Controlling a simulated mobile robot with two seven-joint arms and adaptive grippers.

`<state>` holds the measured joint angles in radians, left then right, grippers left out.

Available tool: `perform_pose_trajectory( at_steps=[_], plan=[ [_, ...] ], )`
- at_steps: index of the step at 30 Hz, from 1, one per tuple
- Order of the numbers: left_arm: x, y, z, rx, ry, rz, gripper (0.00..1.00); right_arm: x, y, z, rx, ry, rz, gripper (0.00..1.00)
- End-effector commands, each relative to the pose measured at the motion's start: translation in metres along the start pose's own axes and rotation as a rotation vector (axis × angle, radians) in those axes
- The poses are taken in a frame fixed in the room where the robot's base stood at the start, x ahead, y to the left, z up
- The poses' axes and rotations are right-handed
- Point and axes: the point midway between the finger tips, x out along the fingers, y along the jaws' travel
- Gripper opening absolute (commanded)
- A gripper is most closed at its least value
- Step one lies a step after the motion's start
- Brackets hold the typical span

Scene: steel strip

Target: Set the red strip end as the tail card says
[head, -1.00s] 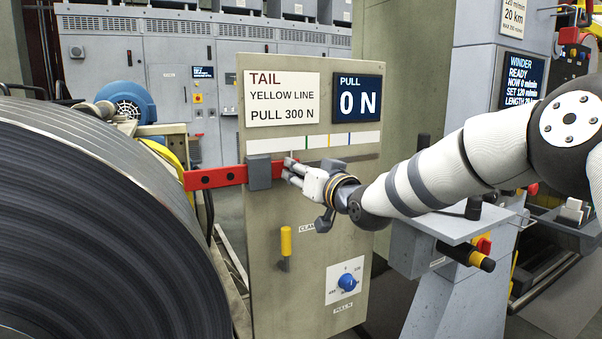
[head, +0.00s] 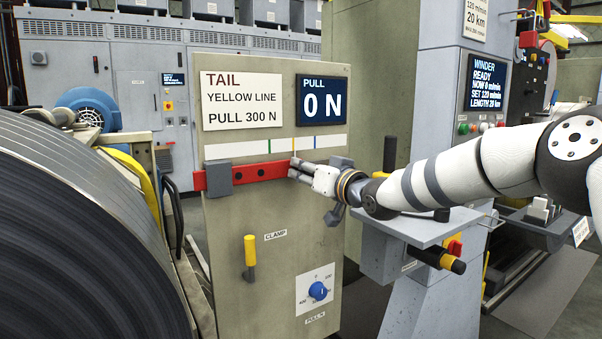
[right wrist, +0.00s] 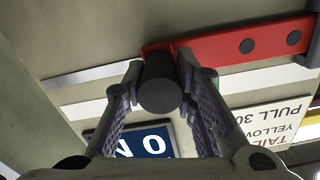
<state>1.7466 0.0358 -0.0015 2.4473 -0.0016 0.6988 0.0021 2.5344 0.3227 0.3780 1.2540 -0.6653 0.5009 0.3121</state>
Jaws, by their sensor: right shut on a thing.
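The red strip (head: 262,171) runs level through a grey block (head: 218,178) on the panel. My right gripper (head: 296,170) is shut on the dark round grip (right wrist: 160,88) at its right end. The end lies about below the yellow line (head: 294,144) on the white scale; my fingers partly cover it, so exact alignment cannot be told. The tail card (head: 242,101) reads yellow line, pull 300 N. The pull display (head: 324,100) reads 0 N. The yellow clamp lever (head: 250,251) has its handle up. The blue pull knob (head: 318,291) is below. My left gripper is not in view.
A large dark coil (head: 85,230) fills the left side. The winder screen (head: 487,82) reads ready. The panel front around lever and knob is clear.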

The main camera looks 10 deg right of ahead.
Motion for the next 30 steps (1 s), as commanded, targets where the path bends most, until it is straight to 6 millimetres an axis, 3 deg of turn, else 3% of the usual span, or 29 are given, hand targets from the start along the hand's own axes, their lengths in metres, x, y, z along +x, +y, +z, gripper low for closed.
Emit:
perform_pose_trajectory(
  at_steps=[4,5,7,18,30],
  plan=[
    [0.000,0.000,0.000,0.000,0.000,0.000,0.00,0.000,-0.001,0.001,-0.002,-0.004,-0.001,0.00],
    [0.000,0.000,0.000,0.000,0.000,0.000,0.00,0.000,-0.001,0.002,-0.002,-0.004,-0.001,0.32],
    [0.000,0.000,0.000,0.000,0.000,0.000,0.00,0.000,-0.001,0.001,-0.002,-0.004,-0.001,0.46],
    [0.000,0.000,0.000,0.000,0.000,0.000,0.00,-0.007,-0.001,0.000,-0.002,-0.002,-0.002,0.46],
    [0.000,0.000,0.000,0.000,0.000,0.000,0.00,-0.101,-0.001,-0.001,0.000,-0.001,0.000,0.46]
  ],
)
